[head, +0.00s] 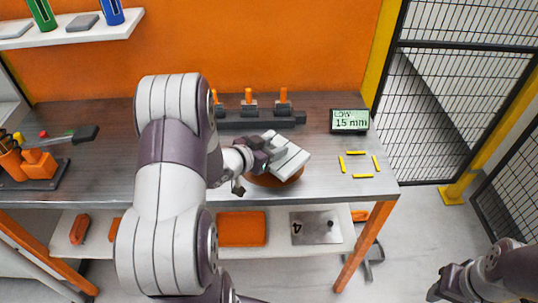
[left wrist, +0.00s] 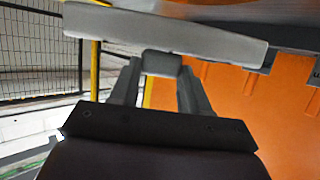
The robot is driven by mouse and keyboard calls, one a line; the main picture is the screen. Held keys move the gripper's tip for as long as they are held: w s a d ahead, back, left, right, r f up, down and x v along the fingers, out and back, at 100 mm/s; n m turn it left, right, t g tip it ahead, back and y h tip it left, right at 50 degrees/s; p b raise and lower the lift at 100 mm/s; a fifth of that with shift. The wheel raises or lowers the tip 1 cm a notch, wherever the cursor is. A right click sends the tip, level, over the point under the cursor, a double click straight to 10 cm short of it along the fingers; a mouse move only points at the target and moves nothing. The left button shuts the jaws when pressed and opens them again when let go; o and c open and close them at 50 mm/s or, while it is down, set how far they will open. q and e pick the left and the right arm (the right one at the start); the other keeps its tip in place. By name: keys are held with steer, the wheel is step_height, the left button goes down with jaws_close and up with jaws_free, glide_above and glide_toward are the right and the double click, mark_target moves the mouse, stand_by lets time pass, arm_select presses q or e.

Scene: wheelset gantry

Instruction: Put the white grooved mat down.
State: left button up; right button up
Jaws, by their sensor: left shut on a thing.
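The white grooved mat (head: 288,160) is tilted over the back part of the worktable, in front of the dark rack. My left gripper (head: 261,151) is shut on it at its left side. In the left wrist view, the mat (left wrist: 165,30) lies across the top as a pale slab, and the left gripper (left wrist: 160,85) has its fingers on a grey part at the mat's edge. A round orange-brown thing (head: 272,181) shows under the mat; I cannot tell whether they touch. My right gripper (head: 450,281) shows at the lower right, away from the table; its jaws are unclear.
The grey worktable (head: 330,188) has a display reading 15 mm (head: 349,121) at the back right. Yellow marks (head: 357,175) outline a clear square in front of it. A dark rack with orange pegs (head: 250,118) stands behind the mat. An orange tool holder (head: 38,165) stands left.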

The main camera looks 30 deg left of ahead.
arm_select(q)
steer(key=shift+w+a+f, duration=0.6)
steer(key=shift+a+f, duration=0.2)
steer(key=shift+a, duration=0.15)
step_height(320, 180, down, 4)
steer(key=shift+s+d+r, duration=0.1)
steer(key=shift+s+r, duration=0.05)
steer(key=shift+r, duration=0.1)
steer(key=shift+f, duration=0.15)
steer(key=shift+f, duration=0.15)
steer(key=o, duration=1)
steer(key=shift+o, duration=0.2)
